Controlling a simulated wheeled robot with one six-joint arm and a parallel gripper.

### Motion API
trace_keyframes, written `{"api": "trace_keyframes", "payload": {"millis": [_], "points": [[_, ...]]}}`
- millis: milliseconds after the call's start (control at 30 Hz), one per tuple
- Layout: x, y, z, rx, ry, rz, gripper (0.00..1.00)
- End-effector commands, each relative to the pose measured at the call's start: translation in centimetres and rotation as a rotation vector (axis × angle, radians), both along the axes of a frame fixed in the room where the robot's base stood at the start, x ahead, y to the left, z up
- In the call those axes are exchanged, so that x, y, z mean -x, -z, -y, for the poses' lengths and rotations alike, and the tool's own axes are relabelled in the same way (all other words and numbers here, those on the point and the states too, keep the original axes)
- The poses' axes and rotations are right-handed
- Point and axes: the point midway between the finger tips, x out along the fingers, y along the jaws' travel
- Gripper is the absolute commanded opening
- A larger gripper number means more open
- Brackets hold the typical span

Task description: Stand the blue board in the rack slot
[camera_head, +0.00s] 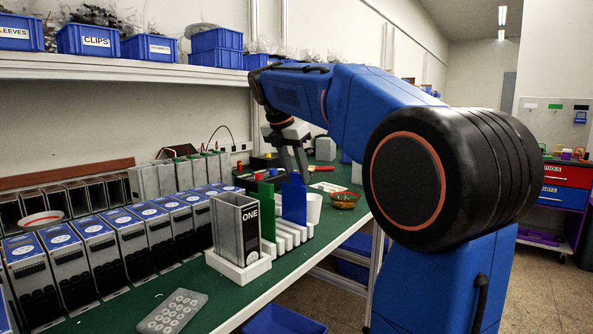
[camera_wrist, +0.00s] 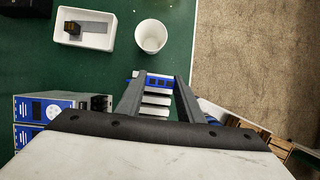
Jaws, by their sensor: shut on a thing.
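The blue board (camera_head: 294,203) is upright at the far end of the white slotted rack (camera_head: 291,236). My gripper (camera_head: 293,176) is above it, pointing down and shut on its top edge. In the wrist view the board's top edge (camera_wrist: 159,83) shows between my two fingertips (camera_wrist: 158,79), with white rack bars (camera_wrist: 156,100) below it in the picture. The board's lower end meets the rack's far part in the head view; I cannot tell whether it is inside a slot. A green board (camera_head: 267,213) stands upright in the rack beside it.
A grey case marked ONE (camera_head: 250,228) stands in a white holder in front of the rack. A white cup (camera_wrist: 151,36) and a white tray (camera_wrist: 64,34) lie beyond the rack. Blue-topped units (camera_head: 95,228) line the left. The bench edge is close on the right.

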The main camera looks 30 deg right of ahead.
Motion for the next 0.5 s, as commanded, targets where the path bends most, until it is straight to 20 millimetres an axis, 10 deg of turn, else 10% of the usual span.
{"api": "trace_keyframes", "payload": {"millis": [133, 500], "points": [[0.01, 0.02, 0.0, 0.0, 0.0, 0.0, 0.56], [0.02, -0.4, -0.16, 0.001, 0.0, 0.001, 0.56]]}}
